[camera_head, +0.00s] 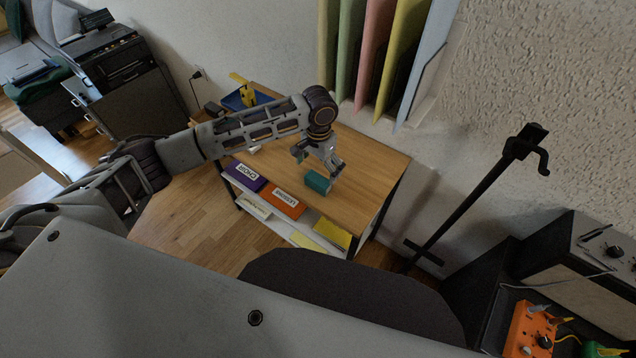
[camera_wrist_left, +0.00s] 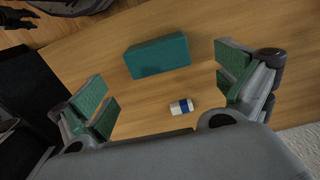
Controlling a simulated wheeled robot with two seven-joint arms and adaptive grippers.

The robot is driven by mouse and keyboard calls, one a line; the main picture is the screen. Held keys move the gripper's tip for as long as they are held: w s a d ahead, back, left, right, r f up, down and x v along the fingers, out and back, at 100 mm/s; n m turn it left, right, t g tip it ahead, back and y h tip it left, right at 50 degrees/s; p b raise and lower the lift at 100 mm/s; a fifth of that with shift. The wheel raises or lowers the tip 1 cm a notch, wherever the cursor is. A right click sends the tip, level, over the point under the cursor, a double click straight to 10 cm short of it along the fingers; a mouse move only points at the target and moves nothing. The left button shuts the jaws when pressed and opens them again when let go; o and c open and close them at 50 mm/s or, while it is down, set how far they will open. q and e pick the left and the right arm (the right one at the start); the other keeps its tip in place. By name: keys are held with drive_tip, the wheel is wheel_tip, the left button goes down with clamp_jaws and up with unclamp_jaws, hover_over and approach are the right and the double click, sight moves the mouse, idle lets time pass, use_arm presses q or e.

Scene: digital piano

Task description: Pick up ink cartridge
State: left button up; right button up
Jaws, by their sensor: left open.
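A teal box (camera_head: 318,182), the likeliest ink cartridge though no label can be read, lies on the wooden desk top (camera_head: 375,165). In the left wrist view the teal box (camera_wrist_left: 157,57) lies beyond and between my spread fingers, touching neither. My left gripper (camera_head: 319,166) is open and empty above the desk, close to the teal box. Its two green-padded fingers (camera_wrist_left: 165,90) show in the wrist view. My right gripper is not in view.
A small white and blue block (camera_wrist_left: 182,106) lies near the teal box. A purple item (camera_head: 245,175) and an orange item (camera_head: 284,202) are at the desk's front. A blue tray (camera_head: 233,101) is at the back left. A black stand (camera_head: 470,200) rises at right.

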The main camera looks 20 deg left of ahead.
sight(318, 179)
use_arm(q)
drive_tip(key=shift+s+f, duration=0.15)
drive_tip(key=shift+f, duration=0.6)
wheel_tip(318, 179, down, 3)
drive_tip(key=shift+s+r, duration=0.15)
drive_tip(key=shift+f, duration=0.4)
drive_tip(key=c, duration=1.1)
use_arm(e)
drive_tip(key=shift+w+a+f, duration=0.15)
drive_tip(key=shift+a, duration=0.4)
